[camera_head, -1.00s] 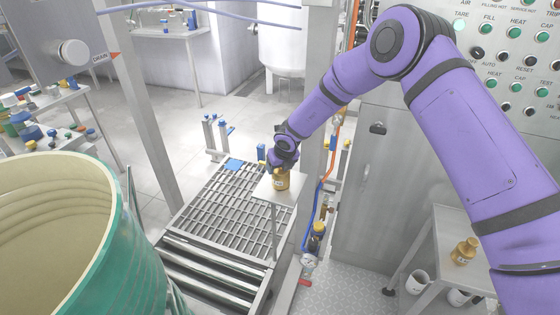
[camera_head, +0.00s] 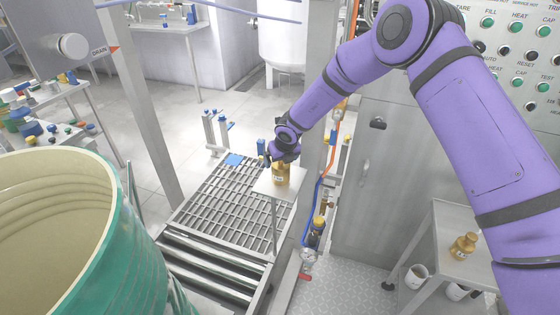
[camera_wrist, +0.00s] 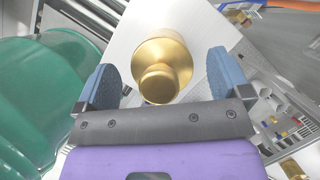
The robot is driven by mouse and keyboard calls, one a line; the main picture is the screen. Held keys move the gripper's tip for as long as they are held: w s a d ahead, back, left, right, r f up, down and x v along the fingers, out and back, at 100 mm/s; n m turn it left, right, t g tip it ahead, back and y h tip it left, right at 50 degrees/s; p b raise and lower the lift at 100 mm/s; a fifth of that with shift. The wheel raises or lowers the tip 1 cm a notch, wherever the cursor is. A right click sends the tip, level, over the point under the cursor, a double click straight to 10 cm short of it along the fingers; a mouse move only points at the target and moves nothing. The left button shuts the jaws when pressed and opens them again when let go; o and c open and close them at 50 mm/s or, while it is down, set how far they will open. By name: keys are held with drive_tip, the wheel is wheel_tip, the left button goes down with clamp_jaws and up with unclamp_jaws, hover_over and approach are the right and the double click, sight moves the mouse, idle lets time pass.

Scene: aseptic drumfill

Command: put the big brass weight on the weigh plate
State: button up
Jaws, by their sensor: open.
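A large brass weight (camera_head: 281,176) with a pale label stands upright on the small square steel weigh plate (camera_head: 265,188). The wrist view shows the weight (camera_wrist: 172,48) from above, with its round knob towards me. My gripper (camera_head: 284,157) is just above the weight in the head view. In the wrist view its two blue fingers are spread to either side of the knob, with gaps between them and the brass. The gripper is open and holds nothing.
Another brass weight (camera_head: 464,246) stands on a steel side table (camera_head: 440,235) at the right. A green drum (camera_head: 120,250) fills the lower left. A steel post (camera_head: 318,120) and a control cabinet (camera_head: 375,200) stand close to the right of the plate.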

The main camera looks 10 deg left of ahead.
drive_tip(key=v, duration=1)
drive_tip(key=shift+r, duration=0.3)
drive_tip(key=shift+s, duration=0.15)
